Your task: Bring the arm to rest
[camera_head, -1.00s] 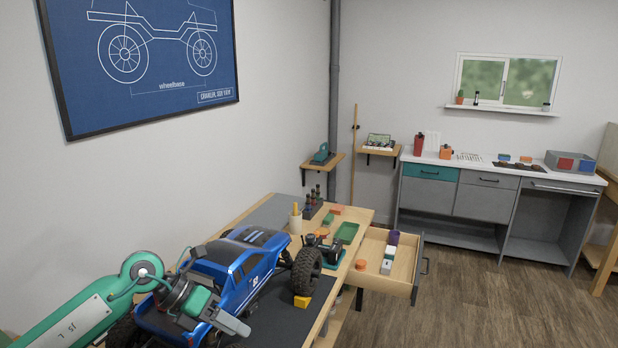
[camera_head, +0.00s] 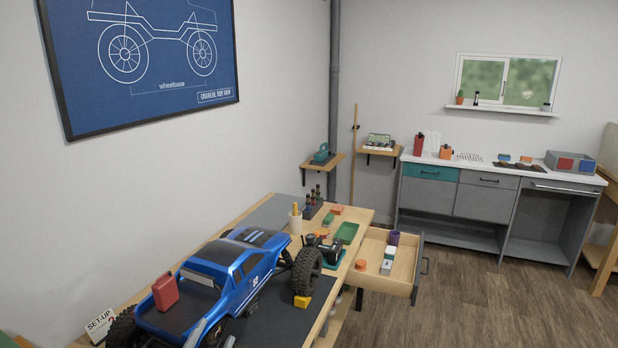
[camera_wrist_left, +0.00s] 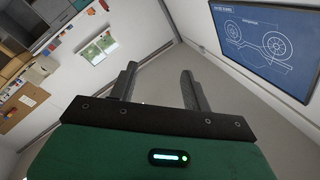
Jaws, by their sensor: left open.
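My left gripper (camera_wrist_left: 158,70) is open in the left wrist view, its two grey fingers apart with nothing between them. In the head view, what look like its grey fingertips (camera_head: 212,337) show at the bottom edge, in front of the truck's rear; the rest of it is out of the picture. A bit of my green arm shows in the bottom left corner. The blue crawler truck (camera_head: 240,265) stands on the workbench with a red canister (camera_head: 165,291) on its bed. My right gripper is not in view.
The workbench's dark mat (camera_head: 275,320) lies under the truck. A set-up card (camera_head: 101,325) stands by a rear wheel. An open drawer (camera_head: 402,268) juts out from the bench. A green tray (camera_head: 347,232) lies at the bench's far end. The floor to the right is clear.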

